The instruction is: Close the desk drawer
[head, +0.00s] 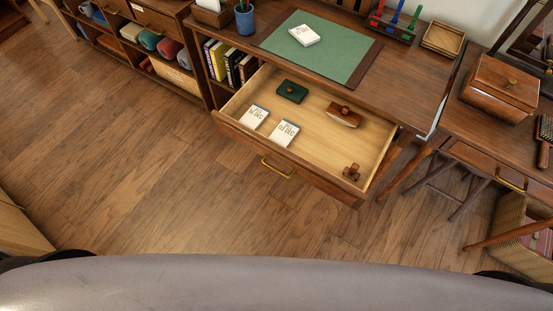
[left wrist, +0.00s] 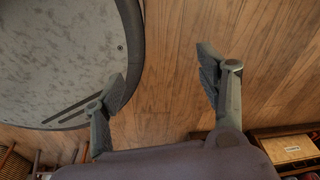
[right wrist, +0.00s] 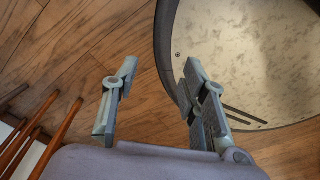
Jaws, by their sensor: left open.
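The desk drawer (head: 222,118) is pulled out of the wooden desk (head: 400,77) in the head view. Its brass handle (head: 277,168) sits on the front panel, facing me. Inside the drawer lie two white card boxes (head: 254,117), a dark green box (head: 291,91), a wooden blotter (head: 343,115) and a small brown stamp (head: 351,172). My left gripper (left wrist: 165,85) is open and empty above the floor in the left wrist view. My right gripper (right wrist: 155,90) is open and empty in the right wrist view. Neither gripper shows in the head view.
A low shelf (head: 140,50) with rolled cloths stands left of the desk. A side table (head: 500,128) with a wooden box (head: 499,88) stands to the right, a wicker basket (head: 510,222) beneath it. The wood floor (head: 130,180) before the drawer is clear.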

